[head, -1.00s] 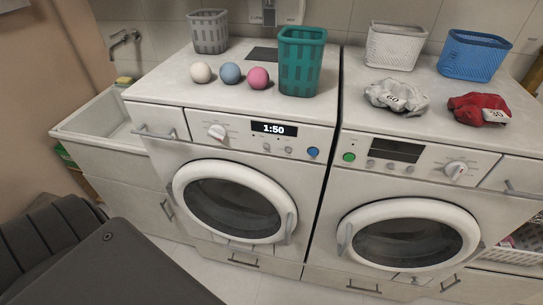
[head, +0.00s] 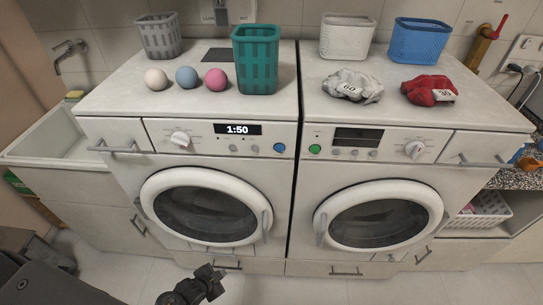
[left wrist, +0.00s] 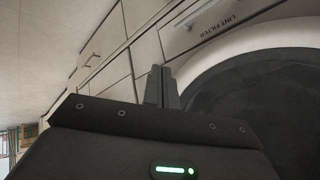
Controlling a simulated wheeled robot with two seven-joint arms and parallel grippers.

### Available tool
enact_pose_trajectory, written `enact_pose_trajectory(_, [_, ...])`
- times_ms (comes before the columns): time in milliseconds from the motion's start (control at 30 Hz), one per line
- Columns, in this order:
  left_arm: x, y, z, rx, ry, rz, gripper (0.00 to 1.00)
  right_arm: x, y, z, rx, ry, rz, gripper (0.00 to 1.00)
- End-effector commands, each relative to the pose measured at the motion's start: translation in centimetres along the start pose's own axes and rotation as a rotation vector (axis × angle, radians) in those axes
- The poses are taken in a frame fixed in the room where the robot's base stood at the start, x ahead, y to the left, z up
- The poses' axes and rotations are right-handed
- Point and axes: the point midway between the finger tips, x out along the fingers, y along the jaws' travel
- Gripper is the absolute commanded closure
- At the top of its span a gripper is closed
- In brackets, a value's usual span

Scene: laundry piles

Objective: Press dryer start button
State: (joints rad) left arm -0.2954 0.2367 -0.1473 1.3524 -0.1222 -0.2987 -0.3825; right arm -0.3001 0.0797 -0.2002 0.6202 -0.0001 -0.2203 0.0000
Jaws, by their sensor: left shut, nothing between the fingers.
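Two white front-loading machines stand side by side. The left machine (head: 120,130) has a lit display (head: 237,129) reading 1:50, a knob (head: 180,138) and a round blue button (head: 279,147). The right machine (head: 300,190) has a dark display (head: 358,138), a knob (head: 414,149) and a round green button (head: 315,149). Both doors are shut. My left gripper (head: 213,274) is low in front of the left machine, well below the buttons. In the left wrist view the gripper (left wrist: 162,73) is shut and empty, near a panel marked LINT FILTER (left wrist: 215,25) beside a round door (left wrist: 285,90).
On top are three balls (head: 187,77), a grey basket (head: 158,36), a teal basket (head: 256,60), white (head: 347,37) and blue (head: 416,40) baskets, and grey (head: 352,86) and red (head: 428,90) cloth bundles. A sink (head: 40,145) is left. The floor before the machines is clear.

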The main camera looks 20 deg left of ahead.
Motion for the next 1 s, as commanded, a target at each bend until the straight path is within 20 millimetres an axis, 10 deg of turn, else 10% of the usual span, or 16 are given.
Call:
enact_pose_trajectory(200, [-10.1, -11.1, -19.3, 0.478, 0.379, -0.231, 1.00, -0.1, 0.0, -0.2, 0.000, 0.003, 0.000, 1.00])
enact_pose_trajectory(400, [-21.5, -13.3, -29.8, 0.821, 0.592, -0.431, 1.00, -0.1, 0.0, -0.1, 0.000, 0.002, 0.000, 1.00])
enact_pose_trajectory(633, [-30.3, -12.5, -35.0, 1.054, 0.719, -0.587, 1.00, -0.1, 0.0, -0.1, 0.000, 0.002, 0.000, 1.00])
enact_pose_trajectory(1000, [-31.8, -12.3, -35.7, 1.091, 0.738, -0.615, 1.00, -0.1, 0.0, -0.1, 0.000, 0.001, 0.000, 1.00])
